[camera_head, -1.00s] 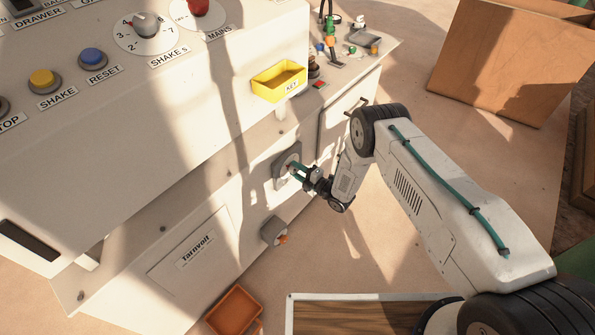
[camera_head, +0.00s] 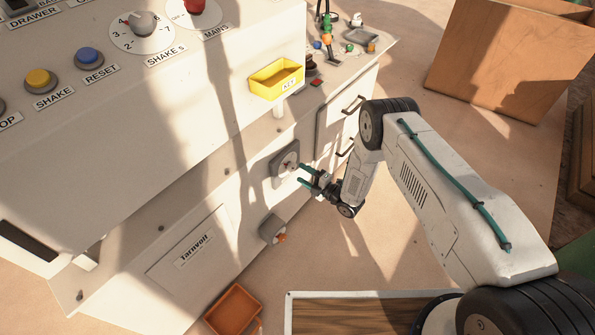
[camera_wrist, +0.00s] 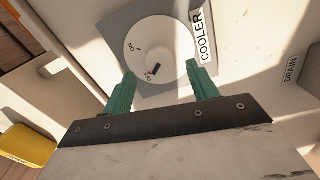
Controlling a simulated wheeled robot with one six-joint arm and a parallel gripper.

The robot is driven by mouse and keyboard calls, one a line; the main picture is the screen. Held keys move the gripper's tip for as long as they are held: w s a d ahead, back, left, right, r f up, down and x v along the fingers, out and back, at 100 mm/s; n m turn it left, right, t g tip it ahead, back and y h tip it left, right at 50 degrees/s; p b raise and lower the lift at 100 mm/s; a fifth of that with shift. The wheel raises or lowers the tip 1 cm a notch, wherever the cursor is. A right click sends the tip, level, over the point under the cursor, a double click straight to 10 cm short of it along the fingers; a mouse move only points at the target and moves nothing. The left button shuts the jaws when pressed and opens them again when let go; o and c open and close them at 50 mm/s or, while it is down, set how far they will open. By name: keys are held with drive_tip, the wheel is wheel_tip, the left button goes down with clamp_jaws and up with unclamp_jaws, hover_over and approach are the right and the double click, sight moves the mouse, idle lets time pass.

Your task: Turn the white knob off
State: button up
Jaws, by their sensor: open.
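The white knob (camera_wrist: 168,45) sits on a round white dial marked ON and OFF, on a grey plate labelled COOLER. A dark pointer mark on it lies beside the word OFF. In the head view the knob's dial (camera_head: 285,166) is on the lower front of the pale machine, small and partly lit. My gripper (camera_head: 301,173) has its green fingers spread and empty, just off the dial to its right. In the wrist view the open fingers (camera_wrist: 160,70) stand either side of the dial's near edge, with nothing between them but the view of the knob.
A yellow key tray (camera_head: 277,79) sticks out above the knob. Below it is a grey switch box (camera_head: 271,230) with an orange part. An orange bin (camera_head: 233,309) stands low in front. Drawer handles (camera_head: 352,104) are to the right.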

drive_tip(key=shift+v, duration=1.65)
drive_tip(key=shift+a, duration=0.1)
